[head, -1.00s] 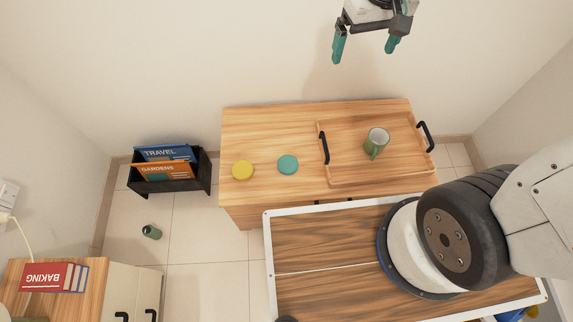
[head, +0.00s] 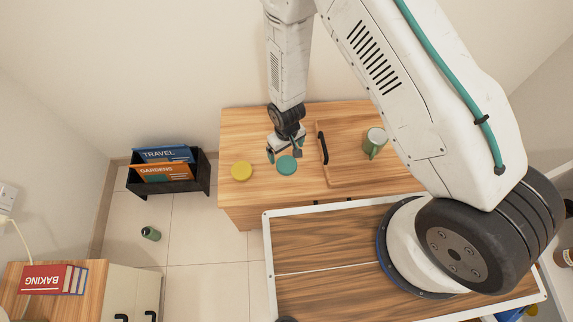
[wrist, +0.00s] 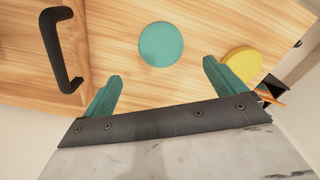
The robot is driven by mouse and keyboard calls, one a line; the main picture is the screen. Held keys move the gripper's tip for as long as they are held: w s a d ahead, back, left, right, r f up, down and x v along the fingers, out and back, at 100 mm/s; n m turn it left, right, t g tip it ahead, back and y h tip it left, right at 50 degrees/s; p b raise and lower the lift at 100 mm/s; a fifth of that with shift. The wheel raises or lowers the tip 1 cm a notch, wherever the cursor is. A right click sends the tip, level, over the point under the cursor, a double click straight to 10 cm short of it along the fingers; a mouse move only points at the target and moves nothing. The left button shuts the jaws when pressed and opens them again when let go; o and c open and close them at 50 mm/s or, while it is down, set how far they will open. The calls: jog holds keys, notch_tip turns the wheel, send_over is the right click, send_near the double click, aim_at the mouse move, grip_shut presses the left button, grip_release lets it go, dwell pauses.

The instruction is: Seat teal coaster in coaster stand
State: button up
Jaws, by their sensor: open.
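The teal coaster (head: 287,166) lies flat on the wooden cabinet top, between the yellow coaster and the tray. It also shows in the wrist view (wrist: 161,44), beyond and between my fingertips. My gripper (head: 284,155) is open and empty, pointing down over the coaster; its teal fingers (wrist: 163,72) are apart, and the coaster looks clear of them. I cannot tell the exact height gap. I see no coaster stand in either view.
A yellow coaster (head: 242,171) lies left of the teal one. A wooden tray (head: 335,178) with a black handle (head: 322,148) and a green mug (head: 374,142) is on the right. A black rack (head: 170,187) with books stands on the floor left of the cabinet (head: 250,125).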

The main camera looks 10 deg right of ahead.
aim_at(287, 164)
jog(key=f, duration=0.8)
jog(key=shift+s+f, duration=0.25)
jog(key=shift+s, duration=0.1)
jog(key=c, duration=1)
